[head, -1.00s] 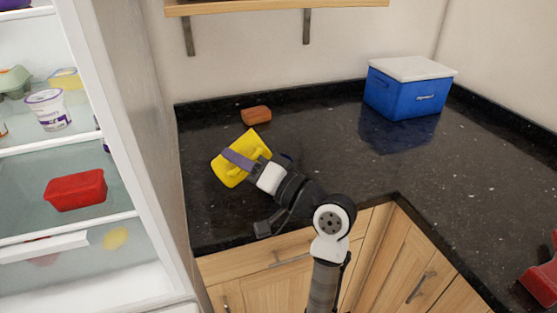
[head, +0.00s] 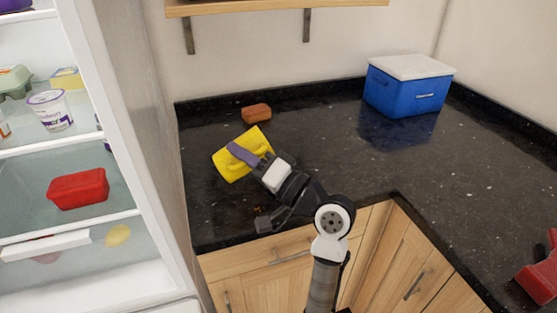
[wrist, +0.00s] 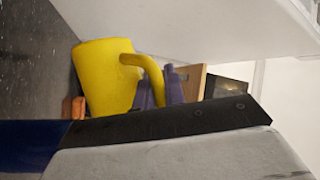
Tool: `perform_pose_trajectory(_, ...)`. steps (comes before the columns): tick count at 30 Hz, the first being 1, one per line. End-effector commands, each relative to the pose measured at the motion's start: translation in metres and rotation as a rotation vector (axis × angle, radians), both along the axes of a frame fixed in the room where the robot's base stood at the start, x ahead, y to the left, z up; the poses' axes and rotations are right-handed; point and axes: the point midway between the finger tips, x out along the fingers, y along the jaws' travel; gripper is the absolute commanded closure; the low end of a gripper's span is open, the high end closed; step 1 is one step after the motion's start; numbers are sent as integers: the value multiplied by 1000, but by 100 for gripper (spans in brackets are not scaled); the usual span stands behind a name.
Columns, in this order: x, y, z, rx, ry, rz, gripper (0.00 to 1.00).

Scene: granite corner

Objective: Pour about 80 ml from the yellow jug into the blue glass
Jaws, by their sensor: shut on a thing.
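The yellow jug (head: 230,164) is tilted well over above the left part of the dark counter. My gripper (head: 243,154) is shut on it, with its purple fingers across the jug's near side. In the wrist view the jug (wrist: 103,80) shows its curved handle, and the purple fingers (wrist: 160,88) are at that handle. The jug's inside and any stream cannot be seen. I cannot make out the blue glass in the head view; my gripper and wrist may hide it. A dark blue patch at the lower left of the wrist view cannot be identified.
A brown block (head: 256,113) lies behind the jug near the wall. A blue cooler box (head: 405,92) with a white lid stands at the back right. Small orange-brown specks (head: 259,210) show on the counter (head: 330,150). An open fridge is left; the counter's middle is clear.

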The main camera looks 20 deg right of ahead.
Motion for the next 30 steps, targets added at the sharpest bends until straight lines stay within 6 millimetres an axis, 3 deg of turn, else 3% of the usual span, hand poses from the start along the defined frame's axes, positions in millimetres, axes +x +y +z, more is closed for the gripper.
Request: perform_pose_trajectory(30, 0, -5, 6, 59, -2, 2, 100)
